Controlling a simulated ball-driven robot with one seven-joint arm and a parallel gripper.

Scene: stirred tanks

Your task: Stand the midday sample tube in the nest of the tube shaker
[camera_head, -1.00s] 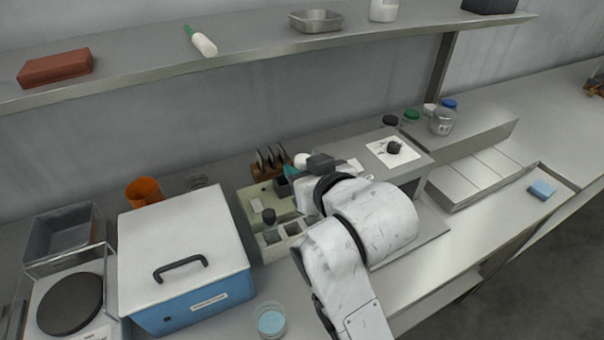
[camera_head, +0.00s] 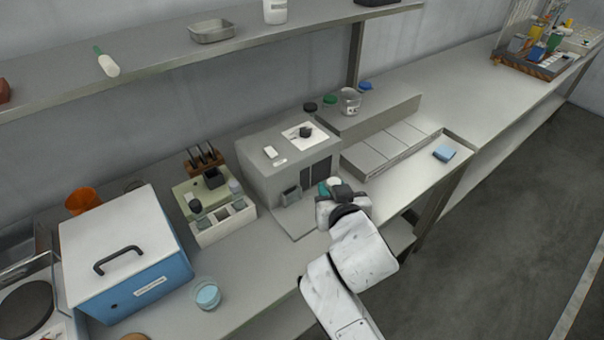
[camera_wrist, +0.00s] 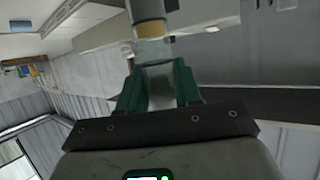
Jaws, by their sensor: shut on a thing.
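My gripper (camera_head: 330,188) is in front of the grey box-shaped machine, above the bench's front part. In the wrist view its teal fingers (camera_wrist: 160,82) are shut on a clear tube with a yellow band (camera_wrist: 150,29). The tube's far end runs out of the picture, and I cannot read a label. A pale green unit (camera_head: 188,190) with a dark square cup (camera_head: 214,178) and a black knob stands left of the gripper. It may be the tube shaker, but I cannot tell for sure.
A white block with square wells (camera_head: 225,222) fronts the green unit. The grey machine (camera_head: 265,165) has a small grey holder (camera_head: 290,195) in front. Bench right of the blue sponge (camera_head: 444,153) is clear.

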